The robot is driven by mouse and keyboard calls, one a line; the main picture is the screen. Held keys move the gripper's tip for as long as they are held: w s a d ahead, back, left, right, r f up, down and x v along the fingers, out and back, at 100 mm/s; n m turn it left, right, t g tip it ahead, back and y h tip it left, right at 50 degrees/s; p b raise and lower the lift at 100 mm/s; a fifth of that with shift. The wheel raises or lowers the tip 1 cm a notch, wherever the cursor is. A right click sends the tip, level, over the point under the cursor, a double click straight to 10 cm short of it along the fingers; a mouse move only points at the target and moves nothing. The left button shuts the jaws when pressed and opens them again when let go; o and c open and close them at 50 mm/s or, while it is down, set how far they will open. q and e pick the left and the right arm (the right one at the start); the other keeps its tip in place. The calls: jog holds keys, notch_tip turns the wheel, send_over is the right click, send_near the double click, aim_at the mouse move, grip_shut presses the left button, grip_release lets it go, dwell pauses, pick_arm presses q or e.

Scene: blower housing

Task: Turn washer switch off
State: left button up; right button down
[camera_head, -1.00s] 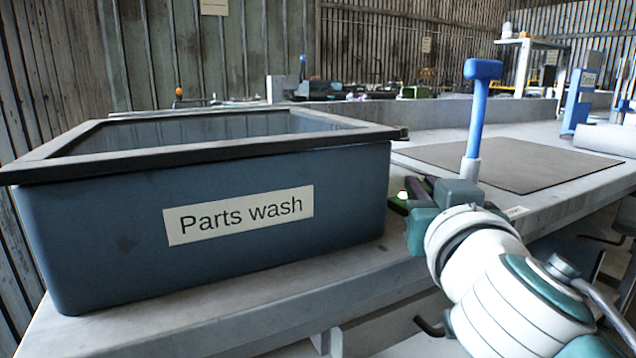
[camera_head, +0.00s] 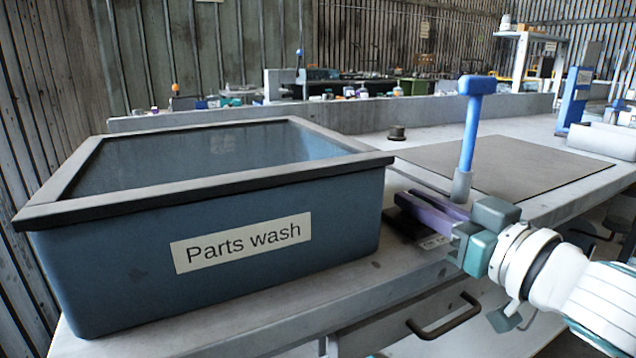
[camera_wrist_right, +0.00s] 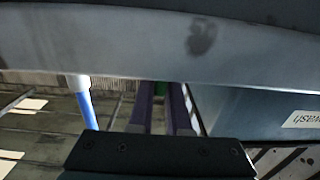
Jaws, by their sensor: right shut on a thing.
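My right gripper (camera_head: 408,201) has purple fingers and a teal body. It reaches in from the right, just right of the blue-grey tub (camera_head: 120,265) labelled "Parts wash". Its fingers lie low over a dark base (camera_head: 403,224) on the bench, with a small label beside it. The fingers are shut on the washer switch, which they mostly hide; its position cannot be read. In the right wrist view, a green patch (camera_wrist_right: 160,88) shows at the far end of the purple fingers (camera_wrist_right: 162,112). My left gripper is out of view.
A blue hammer-shaped tool (camera_head: 470,130) stands upright in a grey holder close behind the right gripper. A dark mat (camera_head: 540,165) lies bare to the right. A small dark knob-like part (camera_head: 397,133) sits behind the tub. A drawer handle (camera_head: 443,318) sticks out below the bench edge.

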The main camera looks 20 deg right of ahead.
jog(key=shift+d+n+y, duration=0.2)
jog(key=shift+n+y, duration=0.4)
jog(key=shift+y, duration=0.2)
jog(key=n+g+y, duration=0.1)
jog(key=y, duration=0.1)
jog(key=shift+f+n+y+b, duration=0.1)
jog(key=shift+n+y+b, duration=0.2)
jog(key=n+g+y+b, duration=0.1)
jog(key=n+y+b, duration=0.1)
jog(key=y, duration=0.1)
jog(key=shift+n+g+y, duration=0.3)
jog(key=shift+g+y, duration=0.1)
jog(key=shift+n+y+b, duration=0.3)
jog(key=shift+y+b, duration=0.1)
jog(key=shift+b, duration=0.05)
jog(key=c, duration=0.9)
grip_release()
jog(key=shift+w, duration=0.1)
jog(key=shift+o, duration=0.2)
